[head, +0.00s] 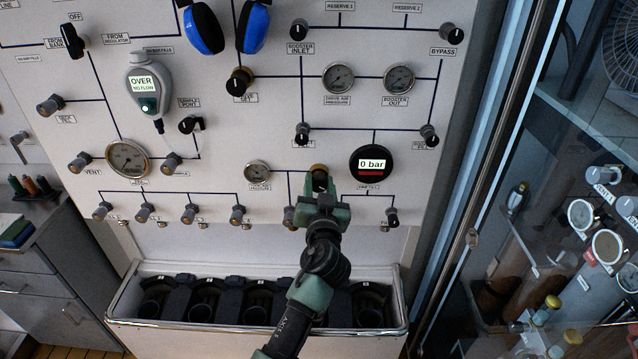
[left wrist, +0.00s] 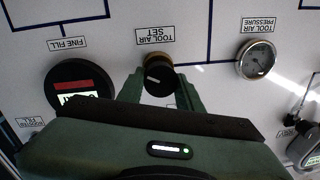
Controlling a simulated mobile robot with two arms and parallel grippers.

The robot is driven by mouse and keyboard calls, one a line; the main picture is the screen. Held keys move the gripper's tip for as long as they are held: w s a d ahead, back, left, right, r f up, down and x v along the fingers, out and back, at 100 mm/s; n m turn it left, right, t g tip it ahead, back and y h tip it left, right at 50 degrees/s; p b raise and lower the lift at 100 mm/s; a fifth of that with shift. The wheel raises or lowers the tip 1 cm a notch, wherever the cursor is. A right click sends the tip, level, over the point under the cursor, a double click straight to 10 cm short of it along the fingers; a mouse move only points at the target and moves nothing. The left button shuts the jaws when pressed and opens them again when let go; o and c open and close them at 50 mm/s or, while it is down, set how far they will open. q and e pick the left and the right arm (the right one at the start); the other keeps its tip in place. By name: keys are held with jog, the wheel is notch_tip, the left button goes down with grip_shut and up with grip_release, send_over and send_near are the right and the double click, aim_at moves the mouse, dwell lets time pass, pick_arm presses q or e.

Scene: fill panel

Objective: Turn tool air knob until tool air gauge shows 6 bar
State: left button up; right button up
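The tool air knob (head: 319,175) is a black knob with a brass collar on the white panel. In the left wrist view, where labels are upside down, it is marked TOOL AIR SET (left wrist: 159,80) and bears a white pointer mark. My left gripper (head: 321,188) is at this knob, one finger on each side (left wrist: 160,86). Whether the fingers press on it or leave a small gap is unclear. The tool air gauge (head: 257,173) is a small round dial left of the knob; in the left wrist view it is at the right (left wrist: 257,61). Its needle reading is too small to tell. My right gripper is not in view.
A black digital gauge (head: 371,164) reading 0 bar sits just right of the knob. Small knobs (head: 238,215) line the panel below. A bin with dark slots (head: 130,312) stands under my left arm. A glass-door cabinet (head: 490,200) is at the right.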

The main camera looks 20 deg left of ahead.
pick_arm(q)
grip_shut()
jog(key=shift+f+m+b, duration=0.1)
jog(key=shift+m+b, duration=0.6)
jog(key=shift+m, duration=0.1)
jog(key=m, duration=0.2)
jog(key=shift+m+b, duration=0.3)
jog(key=shift+b, duration=0.1)
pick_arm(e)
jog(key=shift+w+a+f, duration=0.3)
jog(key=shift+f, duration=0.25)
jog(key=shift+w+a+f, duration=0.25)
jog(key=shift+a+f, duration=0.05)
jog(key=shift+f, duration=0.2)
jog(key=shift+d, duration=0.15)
pick_arm(q)
jog(key=o, duration=0.6)
grip_release()
jog(key=shift+c, duration=0.2)
jog(key=shift+o, duration=0.5)
jog(key=shift+w, duration=0.15)
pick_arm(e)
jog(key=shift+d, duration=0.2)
